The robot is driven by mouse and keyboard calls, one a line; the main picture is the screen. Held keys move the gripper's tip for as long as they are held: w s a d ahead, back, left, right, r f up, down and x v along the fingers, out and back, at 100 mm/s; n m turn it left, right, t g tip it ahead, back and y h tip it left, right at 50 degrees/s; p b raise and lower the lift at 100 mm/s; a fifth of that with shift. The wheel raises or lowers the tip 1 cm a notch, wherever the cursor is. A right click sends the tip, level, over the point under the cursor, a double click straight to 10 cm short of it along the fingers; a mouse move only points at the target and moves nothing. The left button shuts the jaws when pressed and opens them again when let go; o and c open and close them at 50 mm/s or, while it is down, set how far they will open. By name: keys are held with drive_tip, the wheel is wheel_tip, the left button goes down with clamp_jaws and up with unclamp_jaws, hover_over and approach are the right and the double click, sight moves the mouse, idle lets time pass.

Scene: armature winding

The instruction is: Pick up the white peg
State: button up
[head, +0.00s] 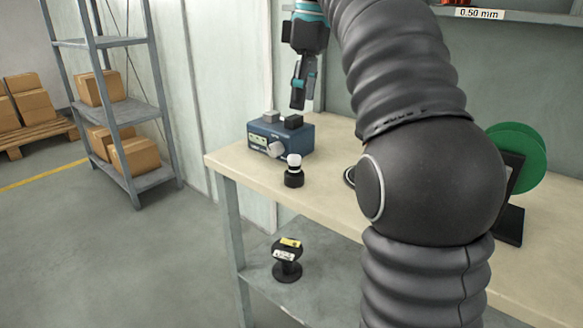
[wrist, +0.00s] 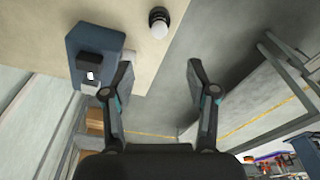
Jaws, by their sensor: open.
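The white peg (head: 294,160) stands upright in a small black round holder (head: 294,178) on the workbench, near its front left part. In the wrist view the peg shows from above as a white round top (wrist: 159,30), with the dark holder (wrist: 158,14) beside it. My gripper (head: 299,95) is above the back of the bench, over the blue instrument box and higher than the peg. In the wrist view my gripper (wrist: 160,80) has its two fingers wide apart with nothing between them. The peg lies beyond the fingertips there.
A blue instrument box (head: 273,142) with a dial stands behind the peg; it also shows in the wrist view (wrist: 80,45). A green spool (head: 520,155) stands at the right. A black spool (head: 287,262) sits on the lower shelf.

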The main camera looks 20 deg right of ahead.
sight(295, 156)
drive_tip(key=f, duration=0.4)
drive_tip(key=f+b, duration=0.1)
drive_tip(key=f, duration=0.4)
drive_tip(key=a+f+b, duration=0.1)
drive_tip(key=f, duration=0.3)
drive_tip(key=shift+w+a+f, duration=0.1)
drive_tip(key=shift+w+f, duration=0.15)
drive_tip(key=shift+w, duration=0.15)
drive_tip(key=c, duration=1.1)
